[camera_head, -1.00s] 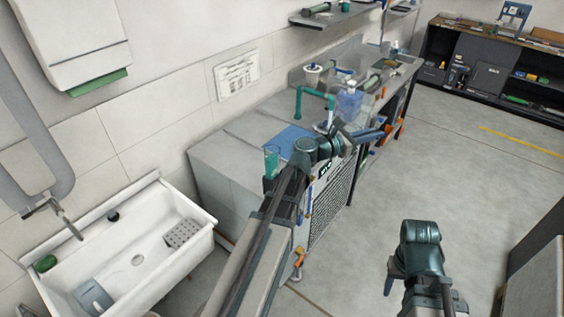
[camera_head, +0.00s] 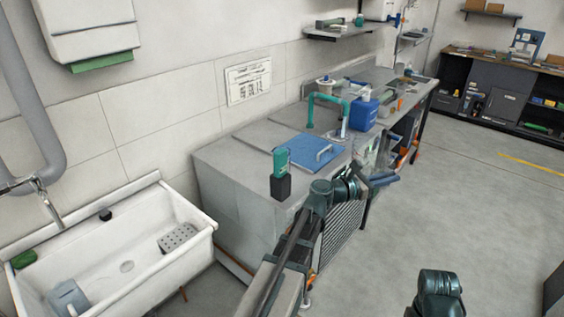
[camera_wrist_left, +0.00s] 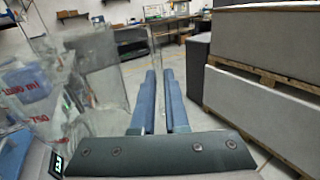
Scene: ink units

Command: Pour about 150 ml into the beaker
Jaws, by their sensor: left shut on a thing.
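My left gripper (camera_head: 383,182) is over the front edge of the grey counter unit in the head view. In the left wrist view its two blue fingers (camera_wrist_left: 163,100) are close together, shut on a clear jug (camera_wrist_left: 100,75) with red markings, including "750". The jug shows only faintly in the head view (camera_head: 371,155); its fill level cannot be told. I cannot pick out the beaker with certainty. My right arm shows at the bottom right of the head view, but its gripper is out of frame.
On the grey counter (camera_head: 235,160) are a blue panel with a handle (camera_head: 305,152), a green-and-black object (camera_head: 281,175), a teal pipe (camera_head: 325,98) and a blue container (camera_head: 361,113). A white sink (camera_head: 110,255) is at left. The floor at right is open.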

